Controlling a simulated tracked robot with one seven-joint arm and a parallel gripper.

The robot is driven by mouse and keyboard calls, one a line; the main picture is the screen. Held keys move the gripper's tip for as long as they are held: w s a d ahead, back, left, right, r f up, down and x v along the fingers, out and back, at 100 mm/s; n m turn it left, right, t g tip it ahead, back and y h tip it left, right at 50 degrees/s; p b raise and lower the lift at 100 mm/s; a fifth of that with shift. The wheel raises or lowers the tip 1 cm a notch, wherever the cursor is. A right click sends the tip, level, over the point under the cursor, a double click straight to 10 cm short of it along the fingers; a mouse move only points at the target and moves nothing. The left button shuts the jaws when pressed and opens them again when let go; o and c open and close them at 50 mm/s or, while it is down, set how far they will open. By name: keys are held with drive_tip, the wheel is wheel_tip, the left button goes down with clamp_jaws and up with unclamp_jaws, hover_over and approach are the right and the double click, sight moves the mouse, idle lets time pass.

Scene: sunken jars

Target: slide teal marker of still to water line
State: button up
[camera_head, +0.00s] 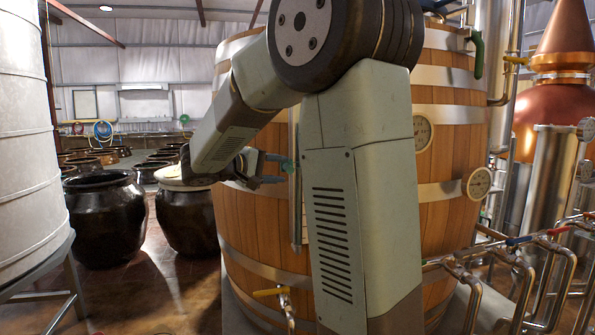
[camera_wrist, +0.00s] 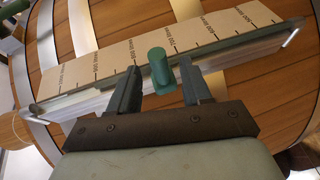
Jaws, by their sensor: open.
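The teal marker (camera_wrist: 157,68) is a small green-teal knob on the gauge of the wooden still. In the wrist view it sits between the two fingertips of my gripper (camera_wrist: 160,76). The fingers are open, one on each side, with visible gaps to it. The gauge has a tan scale board (camera_wrist: 110,58) with black graduations and a long narrow tube or rail (camera_wrist: 235,50) beside it.
Black jars (camera_head: 104,215) stand on the floor at left, beside a pale tank (camera_head: 25,150). Round dials (camera_head: 479,183) are on the still's right side. Metal pipes (camera_head: 520,270) run at the lower right, and a copper vessel (camera_head: 558,100) stands behind. A yellow-handled tap (camera_head: 268,292) is low on the still.

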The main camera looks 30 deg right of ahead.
drive_tip(key=x, duration=0.6)
drive_tip(key=shift+c, duration=0.2)
clamp_jaws()
idle(0.5)
